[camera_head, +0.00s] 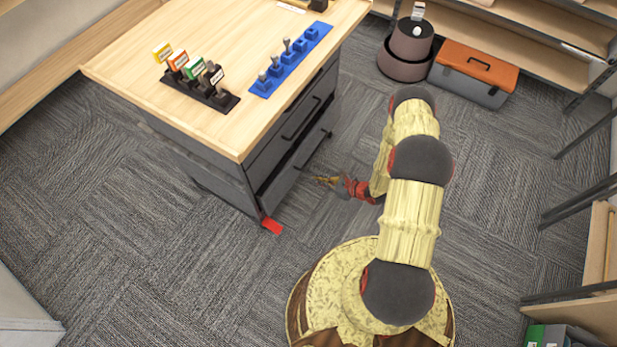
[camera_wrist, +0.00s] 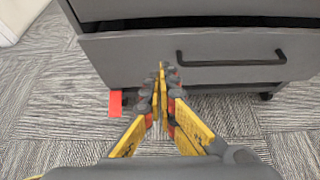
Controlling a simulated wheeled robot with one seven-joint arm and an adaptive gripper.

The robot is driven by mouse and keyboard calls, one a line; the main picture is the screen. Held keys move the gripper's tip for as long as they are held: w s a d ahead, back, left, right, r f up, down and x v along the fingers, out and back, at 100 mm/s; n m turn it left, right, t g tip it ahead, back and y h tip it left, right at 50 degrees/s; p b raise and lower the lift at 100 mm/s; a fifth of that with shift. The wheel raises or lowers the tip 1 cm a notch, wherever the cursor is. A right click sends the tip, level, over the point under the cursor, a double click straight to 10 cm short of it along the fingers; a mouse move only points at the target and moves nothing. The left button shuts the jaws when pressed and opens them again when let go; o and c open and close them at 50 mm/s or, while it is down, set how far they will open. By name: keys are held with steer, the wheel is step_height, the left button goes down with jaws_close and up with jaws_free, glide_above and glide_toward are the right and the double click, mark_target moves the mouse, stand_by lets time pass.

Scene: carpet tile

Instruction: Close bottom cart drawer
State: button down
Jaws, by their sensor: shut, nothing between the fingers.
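The grey cart (camera_head: 205,165) has a wooden top, and its drawer side faces my arm. Its bottom drawer (camera_head: 287,184) stands out a little from the cart body. In the wrist view the bottom drawer (camera_wrist: 120,60) shows a dark gap along its top edge, and its black bar handle (camera_wrist: 230,62) is on the right. My gripper (camera_head: 317,180) is low in front of this drawer. In the wrist view my gripper (camera_wrist: 161,68) is shut and empty, its tips over the drawer front left of the handle. Whether the tips touch the front I cannot tell.
A red piece (camera_head: 272,227) lies by the cart's near bottom corner. The cart top carries a blue holder (camera_head: 292,60) and a black rack (camera_head: 200,92) with coloured tags. An orange-lidded toolbox (camera_head: 472,75) and a round bin (camera_head: 405,50) stand behind. Carpet around my gripper is clear.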

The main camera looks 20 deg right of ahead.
steer(key=b, duration=0.3)
glide_toward(288, 172)
step_height(288, 172, down, 3)
steer(key=w+a, duration=0.2)
steer(key=w, duration=0.1)
steer(key=shift+a+r+b, duration=0.1)
steer(key=shift+b, duration=0.3)
steer(key=shift+w+a+r, duration=0.1)
steer(key=shift+w+a, duration=0.2)
steer(key=shift+w, duration=0.15)
steer(key=shift+a, duration=0.1)
